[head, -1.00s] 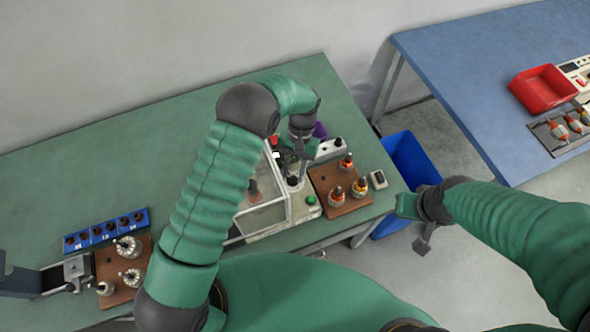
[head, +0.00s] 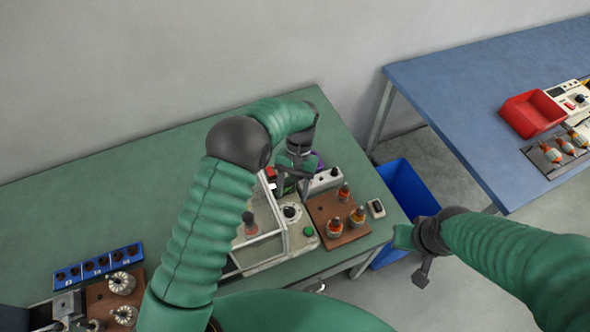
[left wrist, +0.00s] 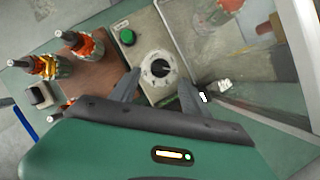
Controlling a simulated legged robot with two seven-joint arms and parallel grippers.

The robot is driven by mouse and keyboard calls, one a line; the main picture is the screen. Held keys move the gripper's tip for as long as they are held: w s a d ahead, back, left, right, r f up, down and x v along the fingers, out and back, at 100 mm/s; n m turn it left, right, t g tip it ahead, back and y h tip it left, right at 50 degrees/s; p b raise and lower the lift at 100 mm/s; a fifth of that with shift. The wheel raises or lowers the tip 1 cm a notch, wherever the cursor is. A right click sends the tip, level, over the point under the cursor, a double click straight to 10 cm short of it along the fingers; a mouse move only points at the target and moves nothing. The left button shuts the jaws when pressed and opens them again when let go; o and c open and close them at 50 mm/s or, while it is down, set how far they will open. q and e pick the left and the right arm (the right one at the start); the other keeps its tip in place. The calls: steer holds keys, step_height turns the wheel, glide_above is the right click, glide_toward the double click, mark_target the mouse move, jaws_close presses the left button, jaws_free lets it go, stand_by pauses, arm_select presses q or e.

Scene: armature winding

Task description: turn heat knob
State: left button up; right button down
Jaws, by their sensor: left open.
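A black knob on a round white dial (left wrist: 158,68) sits on the pale machine panel in the left wrist view; the dial also shows in the head view (head: 291,212). Whether it is marked for heat cannot be read. My left gripper (left wrist: 158,90) is open and empty, its two fingers either side of the line to the knob and apart from it. In the head view my left gripper (head: 294,190) hangs just behind the dial. My right gripper (head: 422,268) hangs over the floor at the right, away from the machine; its jaw gap is unclear.
A green button (left wrist: 127,37) is beside the dial. A clear guard (left wrist: 245,60) stands close on its other side. A brown board (head: 350,235) holds several armatures. A white box with knobs (head: 325,179) is behind. A blue bin (head: 410,190) stands between the tables.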

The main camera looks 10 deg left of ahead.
arm_select(q)
steer(key=b+v, duration=0.1)
steer(key=v, duration=1.1)
steer(key=shift+r, duration=0.2)
